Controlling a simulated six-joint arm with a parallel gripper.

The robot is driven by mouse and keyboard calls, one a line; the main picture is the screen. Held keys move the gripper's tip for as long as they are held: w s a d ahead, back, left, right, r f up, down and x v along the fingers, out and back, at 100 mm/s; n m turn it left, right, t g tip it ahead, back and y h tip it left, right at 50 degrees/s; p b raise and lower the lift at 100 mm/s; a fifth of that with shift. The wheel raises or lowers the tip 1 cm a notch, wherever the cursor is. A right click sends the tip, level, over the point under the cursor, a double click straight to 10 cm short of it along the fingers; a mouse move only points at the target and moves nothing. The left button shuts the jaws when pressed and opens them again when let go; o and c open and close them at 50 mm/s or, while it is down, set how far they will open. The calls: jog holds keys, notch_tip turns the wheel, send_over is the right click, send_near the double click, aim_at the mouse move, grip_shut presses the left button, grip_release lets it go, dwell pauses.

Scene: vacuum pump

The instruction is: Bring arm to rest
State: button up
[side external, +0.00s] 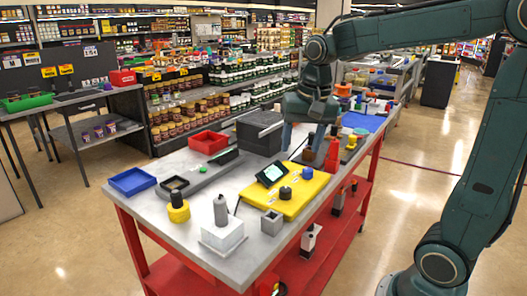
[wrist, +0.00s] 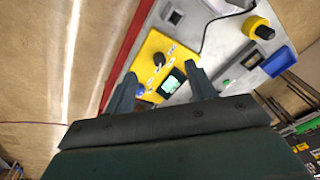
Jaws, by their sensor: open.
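My gripper (side external: 306,146) points down above the far part of the grey workbench (side external: 160,222), its two fingers spread apart with nothing seen between them. In the wrist view the open fingers (wrist: 160,70) frame part of a yellow panel (wrist: 150,46). The panel (side external: 300,203) lies flat on the bench, nearer the side camera than my gripper. It carries a black knob (side external: 285,193) and a small device with a lit screen (side external: 271,174). The knob (wrist: 158,59) and the screen (wrist: 170,84) also show in the wrist view. Which thing is the pump, I cannot tell.
A dark grey box (side external: 258,137) stands left of my gripper, and a red bottle-like part (side external: 332,155) close to its right. Red (side external: 208,142) and blue (side external: 133,181) trays, a yellow-black cylinder (side external: 178,208) and a white block (side external: 222,236) occupy the left and front.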

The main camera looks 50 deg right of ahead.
jog(key=s+a+n+t, duration=0.1)
jog(key=s+a+n, duration=0.2)
jog(key=s, duration=0.4)
jog(key=s+a+f+n+t, duration=0.1)
jog(key=s+a+n+t, duration=0.1)
jog(key=s+a+n, duration=0.2)
jog(key=s+n, duration=0.2)
jog(key=s, duration=0.1)
jog(key=shift+s+f, duration=0.15)
jog(key=shift+s, duration=0.25)
